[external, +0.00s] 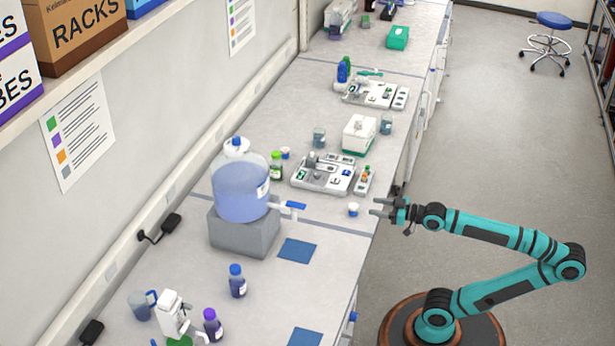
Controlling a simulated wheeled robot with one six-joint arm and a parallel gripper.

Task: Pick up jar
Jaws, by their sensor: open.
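A small white jar (353,209) stands upright on the bench near its right edge. My gripper (376,207) is just to the right of this jar, at the bench edge, with its fingers pointing left towards it. The fingers are apart and hold nothing, and a small gap shows between them and the jar. Another small container with a blue top (285,153) stands farther back, by a green bottle; I cannot tell whether it is also a jar.
A large carboy (240,190) with a spigot sits on a grey block (243,232) left of the jar. A tray of small items (323,175) and a white box (359,134) stand behind it. A blue mat (297,250) lies in front. Bench around the jar is clear.

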